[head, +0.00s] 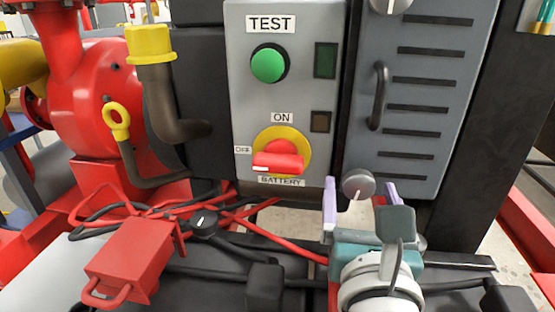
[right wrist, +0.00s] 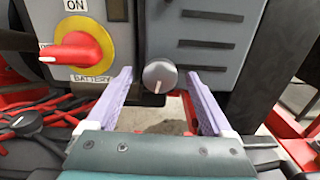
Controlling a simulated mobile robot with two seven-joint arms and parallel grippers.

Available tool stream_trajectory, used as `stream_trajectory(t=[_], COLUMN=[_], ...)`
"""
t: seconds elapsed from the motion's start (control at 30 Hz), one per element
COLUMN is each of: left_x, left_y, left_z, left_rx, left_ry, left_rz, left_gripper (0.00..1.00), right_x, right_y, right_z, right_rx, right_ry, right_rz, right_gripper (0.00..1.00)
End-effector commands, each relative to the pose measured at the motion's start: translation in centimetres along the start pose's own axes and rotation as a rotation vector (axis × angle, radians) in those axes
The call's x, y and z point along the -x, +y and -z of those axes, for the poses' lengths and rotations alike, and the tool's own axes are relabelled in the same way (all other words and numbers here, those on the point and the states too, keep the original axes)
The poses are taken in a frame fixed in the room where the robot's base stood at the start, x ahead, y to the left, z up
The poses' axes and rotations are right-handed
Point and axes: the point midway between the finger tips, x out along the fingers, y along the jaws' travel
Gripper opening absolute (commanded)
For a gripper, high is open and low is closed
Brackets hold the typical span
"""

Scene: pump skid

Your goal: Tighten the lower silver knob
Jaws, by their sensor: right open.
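The lower silver knob (head: 358,184) is round and grey with a pale pointer line. It sits at the bottom left corner of the grey louvred panel, and it also shows in the right wrist view (right wrist: 159,75). My right gripper (head: 360,192) is open, with its two pale purple fingers spread to the left and right of the knob. In the right wrist view the gripper (right wrist: 159,87) has clear gaps between each finger and the knob. The fingers appear not to touch it. My left gripper is not in view.
An upper silver knob (head: 390,5) is cut off at the top edge. The control box to the left carries a green TEST button (head: 268,65) and a red battery switch (head: 278,163).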

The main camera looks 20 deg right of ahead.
Motion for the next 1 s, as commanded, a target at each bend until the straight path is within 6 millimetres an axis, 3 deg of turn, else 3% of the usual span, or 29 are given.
stream_trajectory(t=[0.13, 0.4, 1.0], left_x=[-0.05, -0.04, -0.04], left_y=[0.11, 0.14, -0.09], left_z=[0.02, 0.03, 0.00], left_rx=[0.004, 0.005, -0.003], left_ry=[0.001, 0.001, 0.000], left_rz=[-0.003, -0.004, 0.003], left_gripper=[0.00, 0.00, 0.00], right_x=[-1.10, -1.24, -1.20], right_y=[-0.04, -0.05, -0.04], right_z=[0.03, 0.03, 0.03], right_rx=[-0.001, -0.002, -0.002], right_ry=[0.001, 0.002, 0.002], right_rz=[0.001, 0.001, 0.001], right_gripper=[0.85, 0.85, 0.18])
